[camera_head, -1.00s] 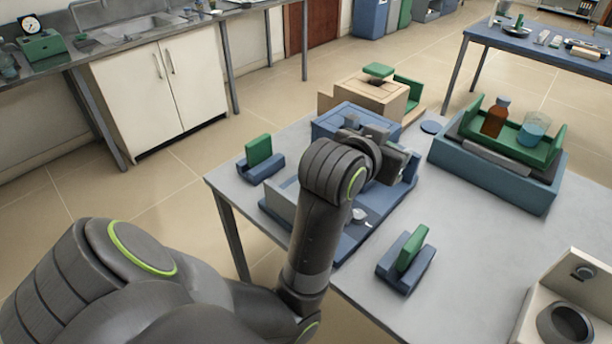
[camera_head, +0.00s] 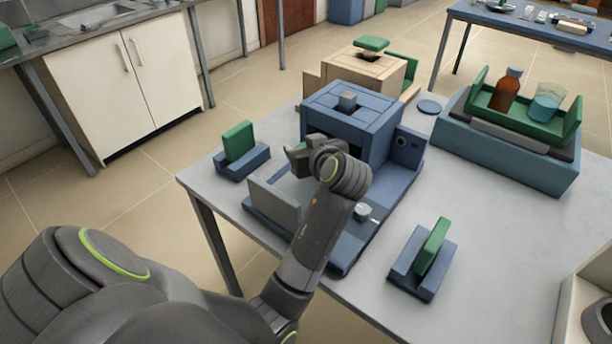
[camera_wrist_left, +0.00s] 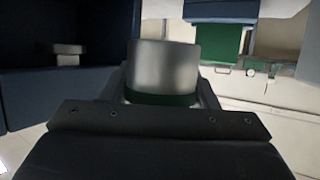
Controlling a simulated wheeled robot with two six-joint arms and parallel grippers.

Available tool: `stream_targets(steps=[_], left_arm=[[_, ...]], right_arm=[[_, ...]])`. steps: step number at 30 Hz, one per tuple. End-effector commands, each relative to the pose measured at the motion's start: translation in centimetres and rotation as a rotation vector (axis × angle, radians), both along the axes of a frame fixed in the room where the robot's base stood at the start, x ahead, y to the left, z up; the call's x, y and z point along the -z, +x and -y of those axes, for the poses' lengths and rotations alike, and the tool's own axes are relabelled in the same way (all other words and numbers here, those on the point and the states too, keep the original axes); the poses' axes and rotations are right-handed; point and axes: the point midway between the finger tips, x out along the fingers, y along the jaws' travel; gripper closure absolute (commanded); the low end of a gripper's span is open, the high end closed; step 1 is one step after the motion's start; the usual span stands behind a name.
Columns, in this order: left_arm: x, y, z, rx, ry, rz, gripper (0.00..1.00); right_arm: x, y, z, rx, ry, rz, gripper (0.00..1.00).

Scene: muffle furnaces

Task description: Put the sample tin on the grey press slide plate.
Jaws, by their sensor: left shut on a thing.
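My left gripper (camera_head: 292,158) is just in front of the blue press (camera_head: 375,112), above the press base. In the left wrist view the left gripper (camera_wrist_left: 163,92) is shut on the sample tin (camera_wrist_left: 163,66), a silvery cylinder with a dark green band at its bottom. The tin looks upright and cannot be clearly made out in the head view. A grey upright panel (camera_head: 272,206) stands at the front of the press base; the slide plate is largely hidden by my arm, and I cannot mark it surely. My right gripper is not in view.
Blue holders with green blocks stand left (camera_head: 240,160) and right (camera_head: 422,262) of the press. A wooden-coloured box (camera_head: 368,75) is behind it. A blue tray (camera_head: 510,150) with a brown bottle (camera_head: 506,90) and a beaker (camera_head: 546,104) stands right. The table's right middle is clear.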

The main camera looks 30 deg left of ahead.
Motion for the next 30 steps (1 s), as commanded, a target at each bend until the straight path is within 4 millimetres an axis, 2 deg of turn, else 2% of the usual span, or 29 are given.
stream_targets(steps=[1, 6, 15, 26, 27, 30], left_arm=[[1.0, 0.0, 0.0, 0.001, 0.000, -0.003, 0.71], [2.3, 0.0, 0.0, 0.002, 0.000, 0.000, 0.71], [5.9, 0.0, 0.1, 0.003, 0.000, -0.001, 0.71], [6.3, 0.0, 0.1, 0.004, -0.001, 0.001, 0.71], [6.2, 0.0, 0.1, 0.004, -0.001, 0.001, 0.42], [6.2, 0.0, 0.1, 0.003, -0.001, 0.001, 0.29]], right_arm=[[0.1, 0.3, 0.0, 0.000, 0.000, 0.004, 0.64], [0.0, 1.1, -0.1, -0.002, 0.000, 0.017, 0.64], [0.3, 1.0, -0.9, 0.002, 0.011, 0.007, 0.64], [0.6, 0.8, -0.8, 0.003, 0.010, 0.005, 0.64], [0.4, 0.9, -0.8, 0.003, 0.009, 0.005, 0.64], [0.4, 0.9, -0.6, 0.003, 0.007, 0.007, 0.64]])
